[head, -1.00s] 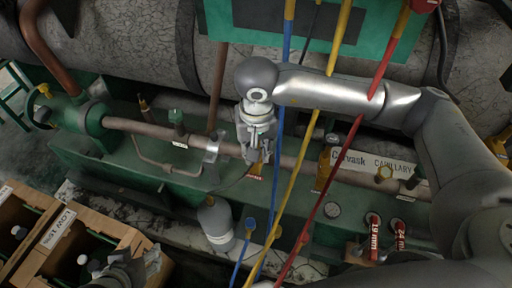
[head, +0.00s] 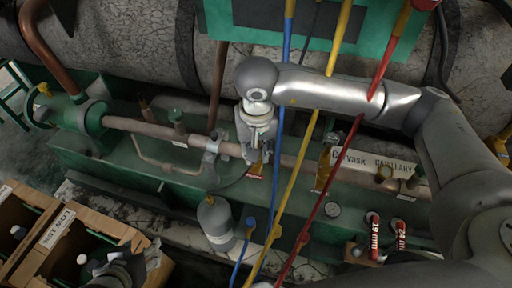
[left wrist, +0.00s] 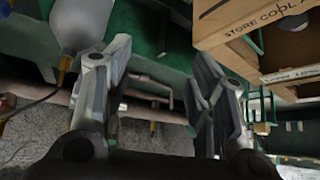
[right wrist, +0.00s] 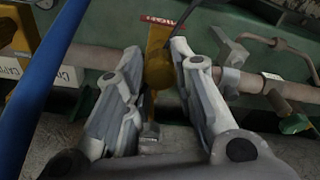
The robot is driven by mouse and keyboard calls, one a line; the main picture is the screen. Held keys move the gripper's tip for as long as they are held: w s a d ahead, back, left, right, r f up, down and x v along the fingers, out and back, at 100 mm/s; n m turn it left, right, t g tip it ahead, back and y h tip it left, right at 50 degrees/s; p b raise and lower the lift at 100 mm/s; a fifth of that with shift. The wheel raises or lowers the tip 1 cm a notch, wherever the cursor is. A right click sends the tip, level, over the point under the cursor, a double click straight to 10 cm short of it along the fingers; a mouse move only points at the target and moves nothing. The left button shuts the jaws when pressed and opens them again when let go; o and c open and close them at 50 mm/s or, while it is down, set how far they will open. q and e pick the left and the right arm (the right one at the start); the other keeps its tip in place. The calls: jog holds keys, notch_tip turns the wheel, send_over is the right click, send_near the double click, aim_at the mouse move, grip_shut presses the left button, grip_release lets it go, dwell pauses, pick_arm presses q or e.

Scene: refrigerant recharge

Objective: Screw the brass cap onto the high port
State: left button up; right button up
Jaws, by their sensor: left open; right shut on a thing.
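The brass cap (right wrist: 158,68) is between my right gripper's fingertips in the right wrist view. It lines up with a brass fitting below a red label (right wrist: 162,22) on the green frame. How far it is threaded cannot be seen. My right gripper (head: 254,152) is shut on the cap; it also shows in the right wrist view (right wrist: 155,65). In the head view the fingers mostly hide the cap and the high port. My left gripper (head: 135,268) is open and empty beside the cardboard boxes; it also shows in the left wrist view (left wrist: 160,60).
A grey bottle (head: 216,225) stands below the pipe. Cardboard boxes (head: 110,222) with bottles are at lower left.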

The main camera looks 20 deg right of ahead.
pick_arm(q)
jog(key=shift+w+d+r+t+b, duration=0.25)
jog(key=shift+w+r+t, duration=0.25)
jog(key=shift+w, duration=0.3)
jog(key=shift+w+d+r+t+b, duration=0.2)
jog(key=shift+w+r+t, duration=0.25)
jog(key=shift+w, duration=0.35)
pick_arm(e)
jog(key=shift+f, duration=0.35)
dwell(0.5)
pick_arm(q)
jog(key=shift+w+d+r+t+h+b, duration=0.15)
jog(key=shift+w+d+r+t+h, duration=0.15)
jog(key=shift+w+r+t, duration=0.3)
jog(key=shift+w+d+r+t+h+b, duration=0.2)
jog(key=shift+w+d+r+t, duration=0.15)
jog(key=shift+w+r, duration=0.3)
pick_arm(e)
jog(key=shift+f, duration=0.35)
dwell(0.9)
pick_arm(q)
jog(key=shift+w, duration=0.15)
pick_arm(e)
jog(key=shift+m, duration=0.3)
